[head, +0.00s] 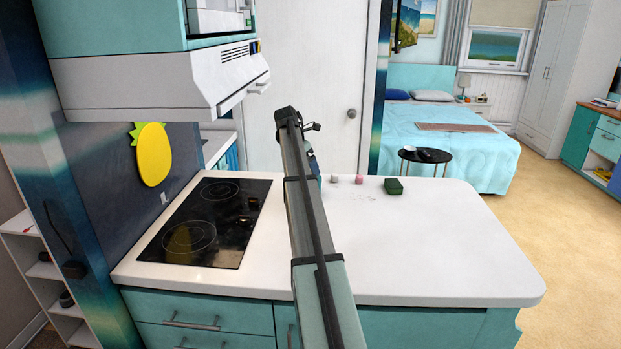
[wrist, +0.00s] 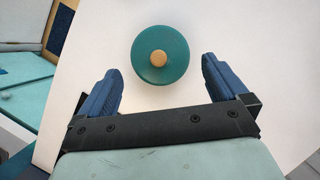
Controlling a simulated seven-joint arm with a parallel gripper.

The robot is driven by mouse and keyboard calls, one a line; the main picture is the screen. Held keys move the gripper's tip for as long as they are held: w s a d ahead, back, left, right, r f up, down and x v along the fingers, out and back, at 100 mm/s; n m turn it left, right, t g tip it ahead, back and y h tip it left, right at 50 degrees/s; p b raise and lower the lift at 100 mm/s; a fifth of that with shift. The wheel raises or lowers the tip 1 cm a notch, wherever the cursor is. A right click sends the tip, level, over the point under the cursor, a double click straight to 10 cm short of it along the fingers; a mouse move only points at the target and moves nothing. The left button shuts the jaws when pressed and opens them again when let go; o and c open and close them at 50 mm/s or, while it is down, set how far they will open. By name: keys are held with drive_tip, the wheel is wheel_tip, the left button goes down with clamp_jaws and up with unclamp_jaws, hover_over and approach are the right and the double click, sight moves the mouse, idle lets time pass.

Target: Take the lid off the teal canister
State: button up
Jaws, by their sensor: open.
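The teal canister's round lid (wrist: 172,78), with a light wooden knob (wrist: 159,58) at its centre, shows from above in the wrist view. The lid appears to be on, and the canister's body is hidden beneath it. My gripper (wrist: 161,65) is open, with its blue fingers on the left and right of the lid, clear of it in the picture. Nothing is held. The height of the fingers above the lid cannot be told. In the head view I cannot make out the canister; my arm covers part of the counter.
The white counter (head: 440,250) has a black cooktop (head: 205,221) on its left. Near its back edge are a dark green box (head: 393,186), a small pink item (head: 359,179) and a small white item (head: 333,178). A range hood (head: 150,85) overhangs the cooktop. The counter's right side is clear.

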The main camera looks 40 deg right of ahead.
drive_tip(key=x, duration=0.3)
drive_tip(key=shift+d+f, duration=0.1)
drive_tip(key=shift+d, duration=0.05)
drive_tip(key=shift+c, duration=0.2)
drive_tip(key=c, duration=1.1)
